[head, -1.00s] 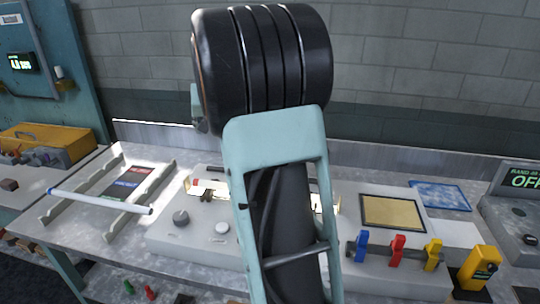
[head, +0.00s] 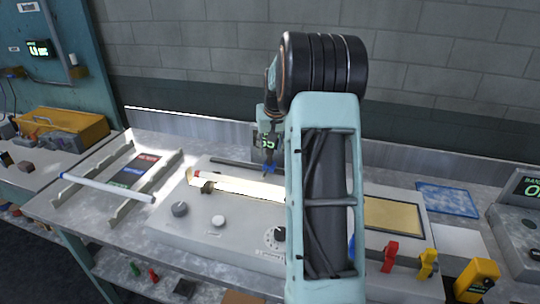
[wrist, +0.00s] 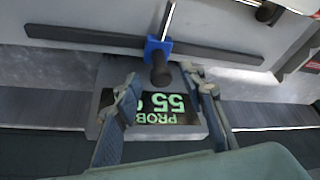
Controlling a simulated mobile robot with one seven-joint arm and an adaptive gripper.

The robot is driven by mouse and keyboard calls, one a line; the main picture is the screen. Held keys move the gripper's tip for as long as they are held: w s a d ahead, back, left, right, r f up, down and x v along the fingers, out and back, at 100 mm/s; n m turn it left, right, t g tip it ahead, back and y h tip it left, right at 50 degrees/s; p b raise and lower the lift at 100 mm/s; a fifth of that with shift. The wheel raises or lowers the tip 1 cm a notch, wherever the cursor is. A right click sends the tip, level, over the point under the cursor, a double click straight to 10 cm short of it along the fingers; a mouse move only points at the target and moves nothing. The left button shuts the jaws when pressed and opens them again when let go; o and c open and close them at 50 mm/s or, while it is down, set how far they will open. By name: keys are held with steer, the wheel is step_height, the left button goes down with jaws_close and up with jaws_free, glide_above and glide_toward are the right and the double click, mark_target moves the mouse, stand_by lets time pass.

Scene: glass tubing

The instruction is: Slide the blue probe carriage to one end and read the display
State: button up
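The blue probe carriage (wrist: 158,47) sits on a dark straight rail (wrist: 85,38), a little right of the rail's middle in the wrist view. A black knob (wrist: 161,74) sticks out from it. My gripper (wrist: 163,84) is open, with a fingertip on each side of the knob and gaps showing. In the head view the carriage (head: 269,168) is just below my gripper (head: 268,155). The display (wrist: 170,108) appears upside down between my fingers, with green "PROB" and "55"; a finger hides part. It also shows partly in the head view (head: 261,138).
A lit glowing trough (head: 235,186) and knobs (head: 218,221) are in front of the rail on the grey console. A white-and-blue rod (head: 107,187) lies across a rack at left. Red (head: 390,254) and yellow (head: 428,262) clips stand at right.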

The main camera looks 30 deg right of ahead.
mark_target(270, 151)
steer(key=shift+p+x, duration=0.3)
steer(key=shift+x, duration=2.4)
jaws_close()
